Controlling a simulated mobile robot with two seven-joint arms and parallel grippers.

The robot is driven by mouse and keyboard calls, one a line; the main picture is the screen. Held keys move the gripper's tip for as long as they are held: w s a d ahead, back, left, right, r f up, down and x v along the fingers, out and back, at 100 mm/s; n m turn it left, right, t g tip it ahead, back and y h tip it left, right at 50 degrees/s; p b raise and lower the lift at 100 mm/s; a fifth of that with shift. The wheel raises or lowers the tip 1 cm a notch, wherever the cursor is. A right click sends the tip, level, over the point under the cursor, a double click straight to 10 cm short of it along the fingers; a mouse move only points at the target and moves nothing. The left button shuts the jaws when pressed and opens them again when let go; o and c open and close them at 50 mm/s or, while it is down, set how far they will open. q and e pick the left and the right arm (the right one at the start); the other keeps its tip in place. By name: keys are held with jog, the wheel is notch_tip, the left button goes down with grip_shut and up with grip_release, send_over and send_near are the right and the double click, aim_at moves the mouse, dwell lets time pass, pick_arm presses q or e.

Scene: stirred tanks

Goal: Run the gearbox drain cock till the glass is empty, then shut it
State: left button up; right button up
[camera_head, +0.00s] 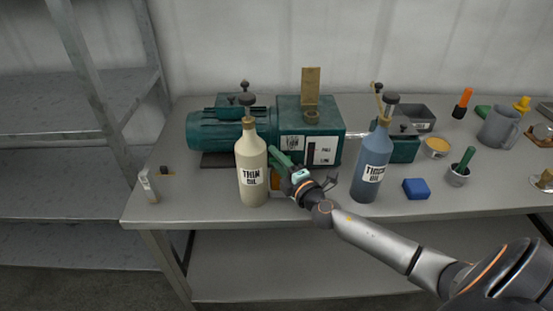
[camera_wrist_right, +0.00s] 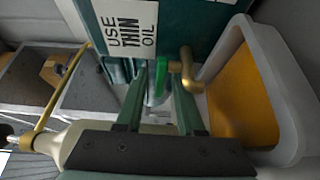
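The teal gearbox (camera_head: 290,110) stands on the bench, with a FULL/LOW panel (camera_head: 322,151) on its front. A dark vertical strip shows beside the panel's words; I cannot read its level. In the wrist view the brass drain cock (camera_wrist_right: 187,70) with its green lever (camera_wrist_right: 161,80) is below the USE THIN OIL label (camera_wrist_right: 128,27). My right gripper (camera_head: 283,163) is at the gearbox front. In the wrist view its fingers (camera_wrist_right: 159,70) are apart, with the lever between their tips and gaps visible. A grey tray (camera_wrist_right: 285,75) with an amber bottom or contents is beside the cock. My left gripper is out of view.
The cream THIN OIL bottle (camera_head: 251,165) stands close left of my right gripper. The THICK OIL bottle (camera_head: 372,168) stands to its right. A blue block (camera_head: 416,188), a green-handled tool in a cup (camera_head: 458,173) and a grey jug (camera_head: 500,127) are farther right. The bench's front left is mostly clear.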

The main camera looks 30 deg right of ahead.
grip_shut()
dwell(0.3)
jog(key=shift+w+r+m+h+p, duration=0.1)
jog(key=shift+m+h+p, duration=0.3)
jog(key=shift+h, duration=0.2)
jog(key=shift+d+m+h, duration=0.15)
jog(key=shift+m+h, duration=0.25)
jog(key=shift+h, duration=0.3)
jog(key=shift+o, duration=0.7)
grip_release()
